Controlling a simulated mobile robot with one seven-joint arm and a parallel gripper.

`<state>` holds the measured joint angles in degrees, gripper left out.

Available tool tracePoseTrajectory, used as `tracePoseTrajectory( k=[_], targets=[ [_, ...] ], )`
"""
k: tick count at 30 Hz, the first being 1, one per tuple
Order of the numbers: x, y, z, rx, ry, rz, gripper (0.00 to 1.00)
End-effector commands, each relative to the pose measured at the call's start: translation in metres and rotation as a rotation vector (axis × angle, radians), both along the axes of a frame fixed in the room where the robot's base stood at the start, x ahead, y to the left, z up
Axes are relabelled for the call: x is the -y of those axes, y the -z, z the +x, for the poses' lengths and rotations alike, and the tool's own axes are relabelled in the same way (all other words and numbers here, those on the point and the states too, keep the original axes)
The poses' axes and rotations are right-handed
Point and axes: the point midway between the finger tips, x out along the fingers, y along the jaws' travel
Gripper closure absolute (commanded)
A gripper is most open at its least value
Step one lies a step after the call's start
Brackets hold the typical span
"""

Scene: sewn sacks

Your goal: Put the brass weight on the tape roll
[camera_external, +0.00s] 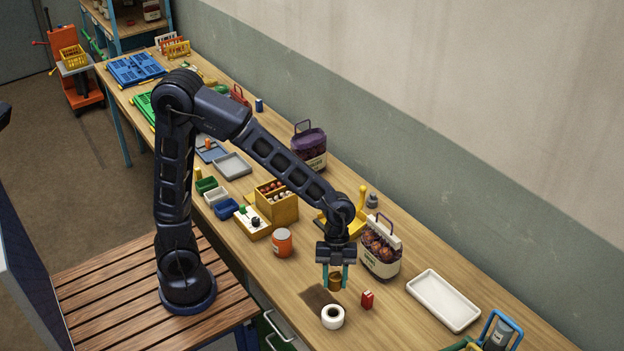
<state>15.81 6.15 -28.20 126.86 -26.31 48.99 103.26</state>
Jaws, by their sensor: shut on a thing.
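The brass weight (335,282) is a small brown-gold cylinder held between the teal fingers of my gripper (336,279). My gripper points down and is shut on it. The tape roll (332,317) is a white ring with a dark hole, lying flat on the wooden table. The weight shows just above and behind the roll in the picture, apart from it. How high it hangs over the table is hard to tell from this one view.
A white tray (443,301) lies further right. An orange jar (282,243) stands to the left.

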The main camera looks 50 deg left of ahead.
Motion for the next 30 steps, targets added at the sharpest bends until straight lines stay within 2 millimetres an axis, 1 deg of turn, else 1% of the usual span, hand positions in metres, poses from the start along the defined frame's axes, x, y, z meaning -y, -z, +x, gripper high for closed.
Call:
tracePoseTrajectory(
  k=[1,6,9,12,20,23,27,30],
  targets=[
    [0.0,0.011,-0.001,-0.004,0.0,0.002,1.0],
    [0.0,0.046,-0.001,-0.004,0.001,0.002,1.0],
    [0.0,0.064,0.0,-0.003,-0.002,0.001,1.0],
    [0.0,0.078,0.0,-0.002,-0.001,0.0,1.0],
    [0.0,0.091,0.0,0.0,-0.001,0.0,1.0],
    [0.0,0.1,0.0,-0.002,0.0,0.001,1.0],
    [0.0,0.118,0.0,-0.002,0.0,0.001,1.0],
    [0.0,0.125,0.0,-0.001,-0.001,0.001,1.0]
  ],
)
